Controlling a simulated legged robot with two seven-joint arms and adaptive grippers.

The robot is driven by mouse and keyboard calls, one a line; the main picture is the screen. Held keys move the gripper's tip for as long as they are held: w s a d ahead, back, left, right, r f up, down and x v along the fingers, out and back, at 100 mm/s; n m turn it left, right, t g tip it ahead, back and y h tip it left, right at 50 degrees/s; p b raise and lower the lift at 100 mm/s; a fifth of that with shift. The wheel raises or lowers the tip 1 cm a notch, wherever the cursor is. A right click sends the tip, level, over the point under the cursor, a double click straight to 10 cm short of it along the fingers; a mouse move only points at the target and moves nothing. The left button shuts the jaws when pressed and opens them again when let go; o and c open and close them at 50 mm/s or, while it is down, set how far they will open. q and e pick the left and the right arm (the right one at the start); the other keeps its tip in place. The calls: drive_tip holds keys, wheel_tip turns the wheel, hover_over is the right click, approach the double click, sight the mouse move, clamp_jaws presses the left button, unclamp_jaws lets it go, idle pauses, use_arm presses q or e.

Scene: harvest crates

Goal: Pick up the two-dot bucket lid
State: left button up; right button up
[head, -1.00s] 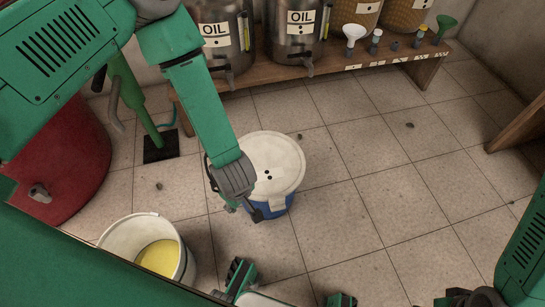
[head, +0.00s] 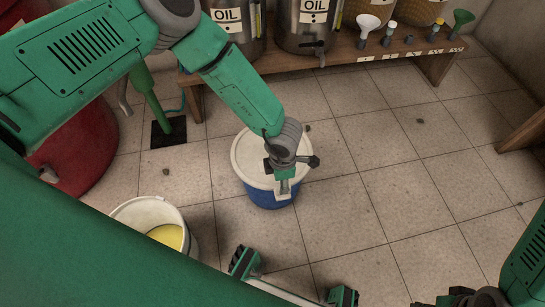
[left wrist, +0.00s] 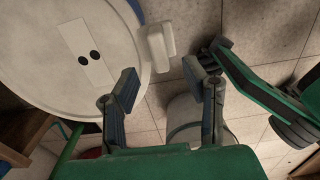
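The two-dot lid (head: 245,160) is pale, round and lies on the blue bucket (head: 262,196) on the floor. In the left wrist view the lid (left wrist: 35,75) shows two dark dots on a light strip, and a pale tab (left wrist: 160,45) at its edge. My left gripper (head: 284,188) points down over the lid's near edge; in the head view it hides the dots. In the left wrist view the gripper (left wrist: 163,78) is open, with the tab just beyond its fingertips and nothing clearly held. My right arm is at the lower right of the head view; its gripper is mostly cut off.
A white bucket with yellow contents (head: 146,212) stands at the left, near a red drum (head: 80,160). A wooden shelf (head: 345,60) with oil drums and funnels runs along the back. The tiled floor (head: 400,170) to the right is mostly clear.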

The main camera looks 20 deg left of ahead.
use_arm(q)
drive_tip(key=f+b, duration=0.2)
drive_tip(key=f, duration=0.1)
drive_tip(key=f+b, duration=0.1)
drive_tip(key=f, duration=0.1)
drive_tip(key=shift+w+d+f, duration=0.15)
drive_tip(key=shift+d+f, duration=0.1)
drive_tip(key=shift+d, duration=0.05)
drive_tip(key=shift+r, duration=0.15)
clamp_jaws()
